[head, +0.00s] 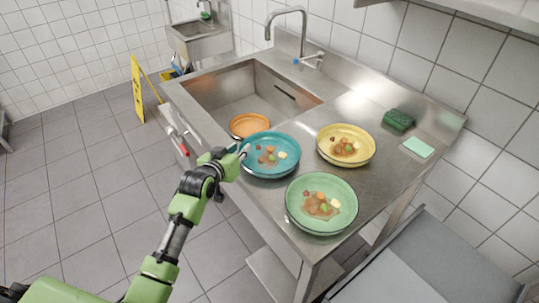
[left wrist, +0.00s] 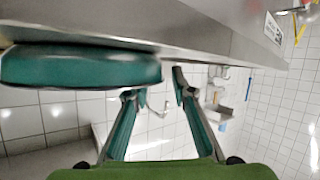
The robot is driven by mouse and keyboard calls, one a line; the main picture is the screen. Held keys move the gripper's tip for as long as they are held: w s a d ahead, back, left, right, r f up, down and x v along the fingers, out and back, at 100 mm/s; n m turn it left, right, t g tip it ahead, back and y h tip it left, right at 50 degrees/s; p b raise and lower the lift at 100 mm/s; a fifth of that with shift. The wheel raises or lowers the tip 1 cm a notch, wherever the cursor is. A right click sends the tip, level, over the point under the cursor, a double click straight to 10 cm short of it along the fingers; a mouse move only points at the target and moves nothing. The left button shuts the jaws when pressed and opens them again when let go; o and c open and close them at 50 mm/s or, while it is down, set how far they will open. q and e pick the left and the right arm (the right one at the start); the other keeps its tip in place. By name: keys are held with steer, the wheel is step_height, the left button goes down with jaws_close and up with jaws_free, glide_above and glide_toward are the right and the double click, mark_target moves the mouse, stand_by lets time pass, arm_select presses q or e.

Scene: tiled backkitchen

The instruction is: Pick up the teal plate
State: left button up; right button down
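The teal plate (head: 287,171) lies on the steel counter beside the sink, with food scraps on it. Its rim also shows large in the left wrist view (left wrist: 80,68). My left gripper (head: 241,150) is at the plate's left edge, close to the rim. In the left wrist view its two fingers (left wrist: 155,88) are apart, with the end of the rim near the gap between them. I cannot tell whether a finger touches the plate. My right gripper is not in view.
An orange bowl (head: 249,125) is in the sink basin (head: 220,100). A yellow plate (head: 366,143) and a green plate (head: 300,222), both with food scraps, are on the counter. A green sponge (head: 398,120) and a teal cloth (head: 418,147) lie at the back right. A yellow floor sign (head: 137,88) stands left.

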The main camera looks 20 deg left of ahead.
arm_select(q)
steer(key=shift+x, duration=1)
jaws_close()
steer(key=shift+r, duration=0.1)
